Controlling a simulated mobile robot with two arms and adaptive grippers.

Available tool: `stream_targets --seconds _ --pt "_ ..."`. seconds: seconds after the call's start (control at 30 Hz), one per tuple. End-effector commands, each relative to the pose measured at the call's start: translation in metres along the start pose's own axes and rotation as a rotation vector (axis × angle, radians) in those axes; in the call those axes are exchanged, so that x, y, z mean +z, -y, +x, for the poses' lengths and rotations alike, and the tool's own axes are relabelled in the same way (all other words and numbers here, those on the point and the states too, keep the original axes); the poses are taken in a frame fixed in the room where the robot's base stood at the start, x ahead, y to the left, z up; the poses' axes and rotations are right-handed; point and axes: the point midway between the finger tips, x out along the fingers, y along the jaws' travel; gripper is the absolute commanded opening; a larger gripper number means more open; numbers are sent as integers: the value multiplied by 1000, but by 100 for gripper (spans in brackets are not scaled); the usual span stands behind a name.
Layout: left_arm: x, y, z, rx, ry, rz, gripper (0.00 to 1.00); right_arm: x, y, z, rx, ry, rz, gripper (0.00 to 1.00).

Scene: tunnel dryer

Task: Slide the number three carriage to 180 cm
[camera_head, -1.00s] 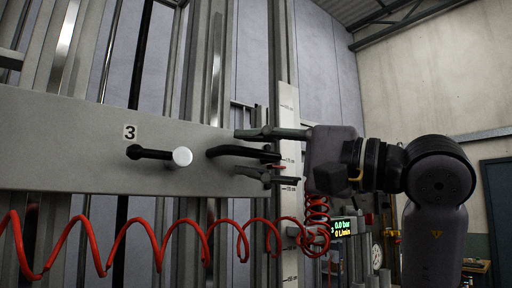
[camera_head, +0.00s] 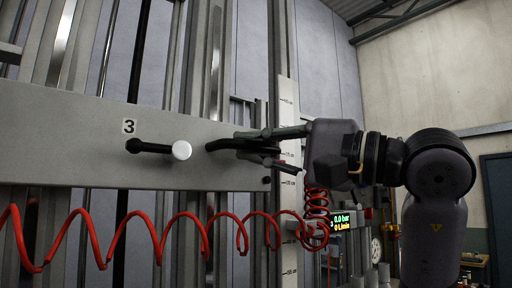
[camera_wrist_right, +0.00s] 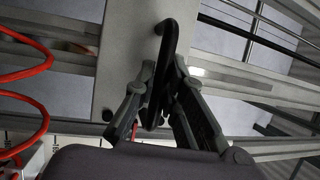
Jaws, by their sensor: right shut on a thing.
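The number three carriage (camera_head: 70,145) is a wide pale grey plate marked with a "3" label (camera_head: 129,126). A black lever with a silver-white knob (camera_head: 181,150) sits below the label. A black bar handle (camera_head: 217,146) is at the plate's right end; it also shows in the right wrist view (camera_wrist_right: 168,30). My right gripper (camera_head: 245,145) reaches in from the right and is shut on this handle, with a finger on each side in the wrist view (camera_wrist_right: 164,75). A white vertical centimetre scale (camera_head: 288,210) stands behind the gripper; its small figures are hard to read. My left gripper is out of view.
A coiled red hose (camera_head: 150,225) hangs in front below the carriage and runs to the right. Vertical metal rails (camera_head: 215,60) stand behind the plate. A green-lit display (camera_head: 342,222) reads 0.0 bar and 0 L/min, beside a round gauge (camera_head: 376,250).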

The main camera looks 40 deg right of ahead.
Motion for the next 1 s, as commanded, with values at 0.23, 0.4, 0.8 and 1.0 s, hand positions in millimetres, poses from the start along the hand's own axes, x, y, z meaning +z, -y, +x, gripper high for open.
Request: stream_targets --seconds 0.23,0.4,0.8,1.0 --pt "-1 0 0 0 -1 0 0 0 -1 0 3 1 -2 0" --pt "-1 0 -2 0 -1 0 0 0 1 0 3 1 -2 0" --pt "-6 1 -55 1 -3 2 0 -4 59 9 -6 -2 -3 0" --pt "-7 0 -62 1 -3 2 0 -5 67 10 -6 -2 -2 0"
